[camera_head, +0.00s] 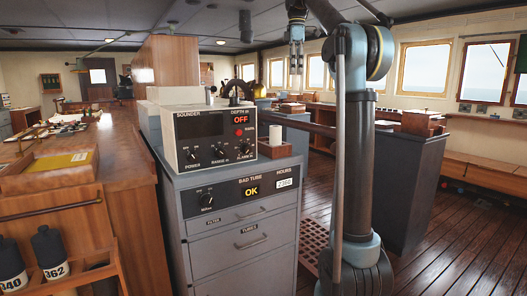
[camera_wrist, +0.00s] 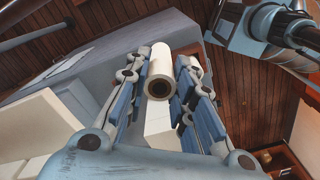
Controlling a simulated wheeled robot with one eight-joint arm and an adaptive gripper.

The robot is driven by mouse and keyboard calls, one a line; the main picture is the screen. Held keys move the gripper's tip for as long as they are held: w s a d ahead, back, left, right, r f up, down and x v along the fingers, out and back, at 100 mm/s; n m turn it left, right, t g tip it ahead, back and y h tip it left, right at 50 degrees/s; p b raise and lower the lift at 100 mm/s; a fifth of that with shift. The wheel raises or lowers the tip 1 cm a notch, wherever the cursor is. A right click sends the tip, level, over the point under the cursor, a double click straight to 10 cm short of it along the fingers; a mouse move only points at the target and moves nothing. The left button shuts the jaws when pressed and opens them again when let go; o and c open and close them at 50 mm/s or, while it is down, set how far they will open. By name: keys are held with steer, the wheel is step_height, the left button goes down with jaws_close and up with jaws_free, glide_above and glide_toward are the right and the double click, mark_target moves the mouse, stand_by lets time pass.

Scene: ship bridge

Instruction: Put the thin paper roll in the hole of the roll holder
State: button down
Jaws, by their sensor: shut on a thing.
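The thin paper roll (camera_wrist: 160,72) is a white tube with a tan core, its near end facing the wrist camera. It sits between the fingers of my gripper (camera_wrist: 161,88), which is shut on it. In the head view, my gripper (camera_head: 296,62) hangs fingers down at the top, well above the cabinet. The roll is too small there to make out clearly. The roll holder (camera_head: 275,151) is a small brown block on the cabinet's right, beside the sounder. A white roll (camera_head: 276,135) stands upright at it. The holder's hole is not visible.
The sounder box (camera_head: 215,138) stands on the grey cabinet (camera_head: 243,215). A wooden counter (camera_head: 130,165) with bottles is at left. A dark grey console (camera_head: 410,185) is behind my arm at right. A white shape (camera_wrist: 160,122) below the held roll is unclear.

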steer(key=s+a+f+m, duration=0.2)
steer(key=s+a+f, duration=0.2)
steer(key=a+f, duration=0.8)
steer(key=shift+s+a+f, duration=0.1)
steer(key=shift+f, duration=2.5)
steer(key=shift+s+a+f, duration=0.1)
steer(key=shift+f, duration=2.5)
steer(key=c, duration=1.4)
jaws_free()
steer(key=shift+f, duration=0.1)
steer(key=shift+o, duration=0.2)
step_height(320, 180, up, 12)
